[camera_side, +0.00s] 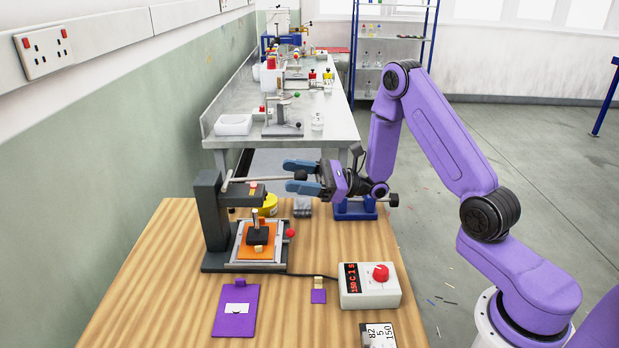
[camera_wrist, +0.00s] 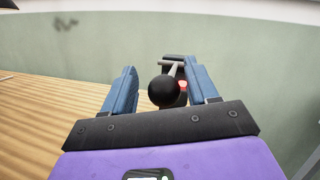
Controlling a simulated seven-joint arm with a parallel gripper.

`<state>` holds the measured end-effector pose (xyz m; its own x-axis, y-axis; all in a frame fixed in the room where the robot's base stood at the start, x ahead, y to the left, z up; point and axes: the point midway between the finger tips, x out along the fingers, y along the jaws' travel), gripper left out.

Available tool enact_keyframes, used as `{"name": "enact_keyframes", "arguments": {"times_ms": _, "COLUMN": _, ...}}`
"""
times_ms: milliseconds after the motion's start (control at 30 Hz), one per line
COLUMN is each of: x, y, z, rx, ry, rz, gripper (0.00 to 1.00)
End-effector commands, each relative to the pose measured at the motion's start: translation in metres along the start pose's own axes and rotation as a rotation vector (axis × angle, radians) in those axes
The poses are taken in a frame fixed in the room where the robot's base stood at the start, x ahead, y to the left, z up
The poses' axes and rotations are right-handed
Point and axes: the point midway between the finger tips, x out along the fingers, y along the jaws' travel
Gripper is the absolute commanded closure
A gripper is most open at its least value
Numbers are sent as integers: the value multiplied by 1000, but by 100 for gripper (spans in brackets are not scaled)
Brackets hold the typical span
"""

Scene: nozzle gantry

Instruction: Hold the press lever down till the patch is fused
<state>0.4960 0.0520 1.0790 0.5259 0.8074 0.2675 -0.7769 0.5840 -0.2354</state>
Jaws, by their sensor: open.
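The press (camera_side: 210,215) is a dark column on a base plate at the left of the wooden table. Its thin grey lever (camera_side: 262,179) runs out to the right, roughly level, and ends in a black ball knob (camera_side: 300,175). My gripper (camera_side: 286,176) is open, with its blue fingers on either side of the knob. In the wrist view the knob (camera_wrist: 163,91) sits between the open fingers, with gaps visible at both sides. An orange sheet (camera_side: 243,253) lies on the press bed under a black block (camera_side: 258,236). I cannot tell the patch's state.
A control box (camera_side: 372,290) with a red dial and lit display stands at the front right, its cable running to the press. A purple piece (camera_side: 236,320) with a white mark lies in front. A grey bench (camera_side: 330,135) stands beyond.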

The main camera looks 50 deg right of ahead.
Motion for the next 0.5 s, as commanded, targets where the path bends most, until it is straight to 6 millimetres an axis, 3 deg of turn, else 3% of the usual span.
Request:
{"name": "enact_keyframes", "arguments": {"times_ms": 167, "x": -18, "y": -2, "z": 0, "rx": -1, "ry": 2, "rz": -7, "gripper": 42}}
{"name": "enact_keyframes", "arguments": {"times_ms": 500, "x": -89, "y": -1, "z": 0, "rx": 1, "ry": 2, "rz": -8, "gripper": 42}}
